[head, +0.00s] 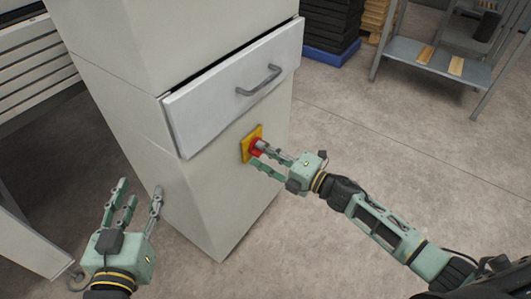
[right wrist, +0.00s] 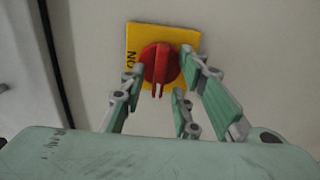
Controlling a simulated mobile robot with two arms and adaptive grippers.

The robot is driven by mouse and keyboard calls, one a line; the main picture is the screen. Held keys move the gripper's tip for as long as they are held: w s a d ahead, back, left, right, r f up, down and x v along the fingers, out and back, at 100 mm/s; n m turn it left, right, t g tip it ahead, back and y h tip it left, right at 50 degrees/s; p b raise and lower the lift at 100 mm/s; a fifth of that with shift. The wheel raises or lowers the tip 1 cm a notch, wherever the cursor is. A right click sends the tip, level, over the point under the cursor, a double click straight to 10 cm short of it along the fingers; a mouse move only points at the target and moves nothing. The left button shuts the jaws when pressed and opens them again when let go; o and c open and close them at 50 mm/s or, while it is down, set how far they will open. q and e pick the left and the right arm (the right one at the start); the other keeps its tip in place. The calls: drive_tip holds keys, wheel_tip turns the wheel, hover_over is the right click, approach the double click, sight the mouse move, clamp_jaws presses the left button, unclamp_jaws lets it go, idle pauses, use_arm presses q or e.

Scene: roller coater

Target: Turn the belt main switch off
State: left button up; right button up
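The belt main switch is a red rotary knob (right wrist: 161,64) on a yellow plate (right wrist: 176,36), mounted on the front of a light grey cabinet below its drawer. The letters "ON" show on the plate's left side in the right wrist view. In the head view the knob (head: 257,147) is partly behind my right gripper (head: 269,158). My right gripper (right wrist: 168,85) has its fingers spread around the knob; whether they touch it I cannot tell. My left gripper (head: 133,194) is open and empty, low in front of the cabinet's left side.
The cabinet (head: 215,195) has a slightly open drawer (head: 235,90) with a grey handle just above the switch. A metal shelf stand (head: 440,62) and a blue pallet (head: 330,52) with a dark stack stand behind.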

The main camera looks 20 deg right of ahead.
drive_tip(key=v, duration=1.2)
idle(0.3)
